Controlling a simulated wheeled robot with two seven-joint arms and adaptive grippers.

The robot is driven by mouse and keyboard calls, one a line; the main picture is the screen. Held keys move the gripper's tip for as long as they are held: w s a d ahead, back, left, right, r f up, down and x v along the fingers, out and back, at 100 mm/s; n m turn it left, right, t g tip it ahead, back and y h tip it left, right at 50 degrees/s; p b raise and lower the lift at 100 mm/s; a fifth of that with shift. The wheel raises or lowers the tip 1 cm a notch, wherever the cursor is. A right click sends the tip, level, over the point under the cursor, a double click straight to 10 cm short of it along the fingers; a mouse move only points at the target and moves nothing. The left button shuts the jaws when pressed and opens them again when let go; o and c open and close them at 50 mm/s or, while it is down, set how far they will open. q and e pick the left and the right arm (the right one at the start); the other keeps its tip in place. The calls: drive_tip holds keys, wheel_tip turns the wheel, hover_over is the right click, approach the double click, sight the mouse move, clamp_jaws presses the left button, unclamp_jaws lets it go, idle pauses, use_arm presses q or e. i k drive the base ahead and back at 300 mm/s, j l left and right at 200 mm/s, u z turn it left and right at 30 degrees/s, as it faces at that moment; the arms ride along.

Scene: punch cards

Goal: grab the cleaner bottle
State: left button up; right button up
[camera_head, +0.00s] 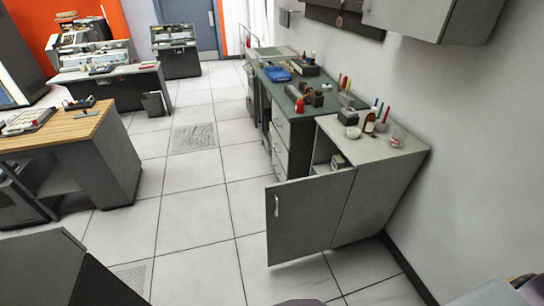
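A brown bottle with a pale label (369,123) stands upright on the light top of the near cabinet, by the right wall. A small red bottle-like container (299,105) stands on the green counter farther back. I cannot read any label, so I cannot tell for certain which one is the cleaner bottle. Neither of my grippers can be made out in this view.
The near cabinet's door (311,216) stands open into the aisle. Around the brown bottle are a white bowl (353,132), a small jar (396,141) and colored upright items. A wooden-topped desk (60,134) stands left. The tiled floor (205,205) between is clear.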

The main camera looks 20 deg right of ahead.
sight(369, 120)
drive_tip(key=z, duration=1.4)
